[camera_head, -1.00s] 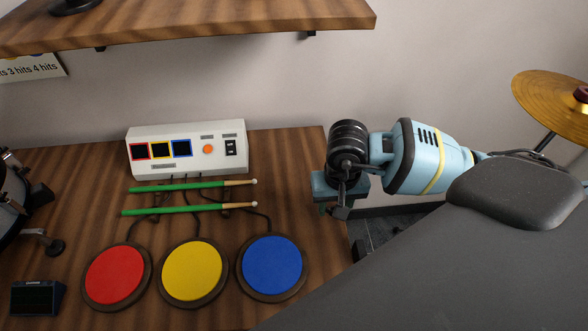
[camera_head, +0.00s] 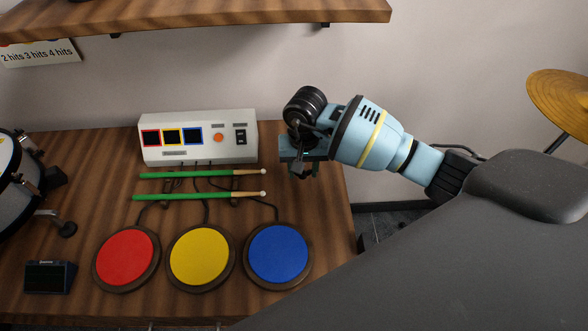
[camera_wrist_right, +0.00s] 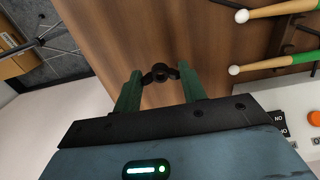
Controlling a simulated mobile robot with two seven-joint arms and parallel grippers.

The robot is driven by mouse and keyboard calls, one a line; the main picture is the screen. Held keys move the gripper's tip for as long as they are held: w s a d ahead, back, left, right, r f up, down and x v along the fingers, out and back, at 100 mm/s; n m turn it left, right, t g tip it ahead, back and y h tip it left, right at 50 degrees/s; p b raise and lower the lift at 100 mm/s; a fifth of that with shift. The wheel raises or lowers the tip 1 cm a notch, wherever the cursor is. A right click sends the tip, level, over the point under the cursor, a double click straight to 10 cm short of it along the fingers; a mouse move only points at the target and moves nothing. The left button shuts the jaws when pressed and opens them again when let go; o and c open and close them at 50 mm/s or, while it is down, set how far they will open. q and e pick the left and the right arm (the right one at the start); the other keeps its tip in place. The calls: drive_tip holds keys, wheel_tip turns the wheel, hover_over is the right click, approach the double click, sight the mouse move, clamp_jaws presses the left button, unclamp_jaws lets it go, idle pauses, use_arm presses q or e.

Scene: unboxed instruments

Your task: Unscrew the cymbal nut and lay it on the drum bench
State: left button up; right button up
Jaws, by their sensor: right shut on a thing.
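My right gripper (camera_head: 301,172) is above the right end of the wooden drum bench (camera_head: 325,225), with its fingers pointing down. In the right wrist view its green fingers (camera_wrist_right: 160,74) are shut on a small black cymbal nut (camera_wrist_right: 160,72) with two wings. The bench's wood surface shows below the nut. The nut cannot be made out in the head view. The golden cymbal (camera_head: 563,103) is at the right edge on its stand, and its centre is cut off by the frame. My left gripper is not in view.
A white control box (camera_head: 199,137), two green drumsticks (camera_head: 185,174) and red (camera_head: 126,257), yellow (camera_head: 201,256) and blue (camera_head: 278,253) pads occupy the bench. A drum (camera_head: 18,180) and a small dark display (camera_head: 49,276) are at left. A shelf (camera_head: 200,18) overhangs behind. The bench's right end has bare wood.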

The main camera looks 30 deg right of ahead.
drive_tip(key=shift+w+a+f, duration=0.1)
drive_tip(key=shift+w+a, duration=0.1)
drive_tip(key=shift+w, duration=0.55)
drive_tip(key=shift+w+a+f, duration=0.1)
drive_tip(key=shift+w+a, duration=0.1)
drive_tip(key=shift+w, duration=0.55)
drive_tip(key=shift+w+f, duration=0.1)
drive_tip(key=shift+f, duration=1.6)
drive_tip(key=shift+f, duration=0.1)
drive_tip(key=shift+f, duration=0.15)
drive_tip(key=o, duration=1.1)
drive_tip(key=shift+r, duration=6.3)
